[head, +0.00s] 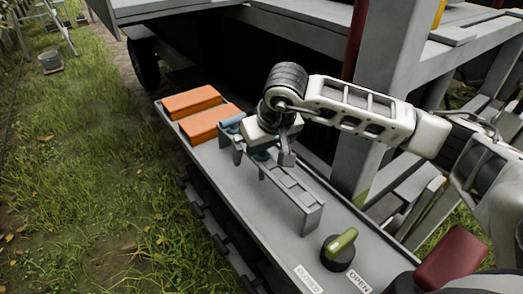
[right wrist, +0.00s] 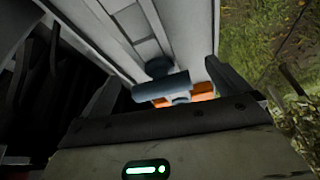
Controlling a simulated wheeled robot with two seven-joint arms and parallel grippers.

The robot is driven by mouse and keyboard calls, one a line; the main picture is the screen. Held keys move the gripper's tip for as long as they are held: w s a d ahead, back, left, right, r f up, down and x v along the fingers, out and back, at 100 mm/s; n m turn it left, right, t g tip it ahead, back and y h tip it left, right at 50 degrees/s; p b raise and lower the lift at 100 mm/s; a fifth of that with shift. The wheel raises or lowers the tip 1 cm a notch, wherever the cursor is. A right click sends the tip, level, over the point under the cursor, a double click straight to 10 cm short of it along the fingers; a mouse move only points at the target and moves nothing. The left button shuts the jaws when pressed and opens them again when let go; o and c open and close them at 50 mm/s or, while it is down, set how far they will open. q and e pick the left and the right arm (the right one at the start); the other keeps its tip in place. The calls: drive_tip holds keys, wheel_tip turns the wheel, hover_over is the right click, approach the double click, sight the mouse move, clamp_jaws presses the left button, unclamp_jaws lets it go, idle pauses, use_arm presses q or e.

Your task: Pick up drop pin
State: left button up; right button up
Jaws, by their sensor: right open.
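The drop pin appears to be the blue-grey piece with a short round bar (right wrist: 160,88) in the right wrist view. Its blue-grey parts also show in the head view (head: 262,155), on a grey slotted bracket (head: 298,190), partly hidden by my gripper. My right gripper (head: 262,151) is open and close above the bracket, its fingers pointing down. In the right wrist view the bar lies ahead of my palm, with a finger to its right. I cannot tell whether the fingers touch it. My left gripper is out of view.
Two orange blocks (head: 191,101) lie on the grey deck (head: 245,205) beyond the bracket. A green-handled knob (head: 341,243) stands nearer, by labels reading CLOSED and OPEN. A grey post (head: 385,90) rises behind my right arm. Grass lies left of the deck.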

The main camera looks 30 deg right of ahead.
drive_tip(key=shift+x, duration=1.5)
drive_tip(key=c, duration=1)
drive_tip(key=shift+o, duration=0.2)
drive_tip(key=shift+r, duration=0.15)
